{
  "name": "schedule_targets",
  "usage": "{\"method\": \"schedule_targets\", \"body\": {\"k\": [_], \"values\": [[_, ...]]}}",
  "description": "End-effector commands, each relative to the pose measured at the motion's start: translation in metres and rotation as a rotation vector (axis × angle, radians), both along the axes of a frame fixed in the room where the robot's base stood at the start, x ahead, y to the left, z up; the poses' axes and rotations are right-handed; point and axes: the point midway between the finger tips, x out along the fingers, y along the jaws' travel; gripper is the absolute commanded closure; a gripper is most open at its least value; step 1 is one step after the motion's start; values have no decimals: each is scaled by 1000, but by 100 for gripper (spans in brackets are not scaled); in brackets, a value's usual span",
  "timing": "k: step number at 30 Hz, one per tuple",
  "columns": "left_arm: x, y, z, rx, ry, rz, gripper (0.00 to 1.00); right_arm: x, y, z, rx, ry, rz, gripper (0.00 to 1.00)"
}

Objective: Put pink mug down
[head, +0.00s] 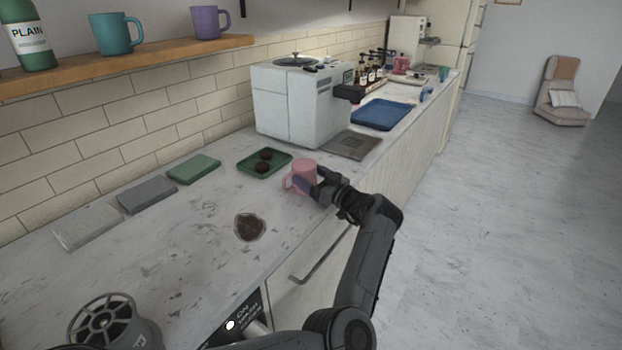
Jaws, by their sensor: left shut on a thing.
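The pink mug (303,175) is near the counter's front edge, in front of the white coffee machine, with its handle toward the left. My left gripper (322,187) is shut on the mug from its right side. The mug looks upright, at or just above the counter (190,240); I cannot tell whether its base touches. The gripper's fingers hide part of the mug's right side. My right gripper is not in view.
A brown spill (249,227) marks the counter at front left.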

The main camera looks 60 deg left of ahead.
Motion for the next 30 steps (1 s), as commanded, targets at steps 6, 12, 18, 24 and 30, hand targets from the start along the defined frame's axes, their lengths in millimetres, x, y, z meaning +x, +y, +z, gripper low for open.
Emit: {"method": "schedule_targets", "body": {"k": [6, 12, 18, 24, 30], "values": [[0, 0, 0, 2, -1, 0, 64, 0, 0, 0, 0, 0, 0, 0], [0, 0, -3, 0, 0, 0, 8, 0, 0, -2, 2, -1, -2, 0], [0, 0, -3, 0, 0, 0, 0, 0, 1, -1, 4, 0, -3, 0], [0, 0, 4, 0, -1, 0, 0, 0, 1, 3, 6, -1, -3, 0], [7, -25, 1, -2, 1, -4, 0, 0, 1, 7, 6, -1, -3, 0]]}}
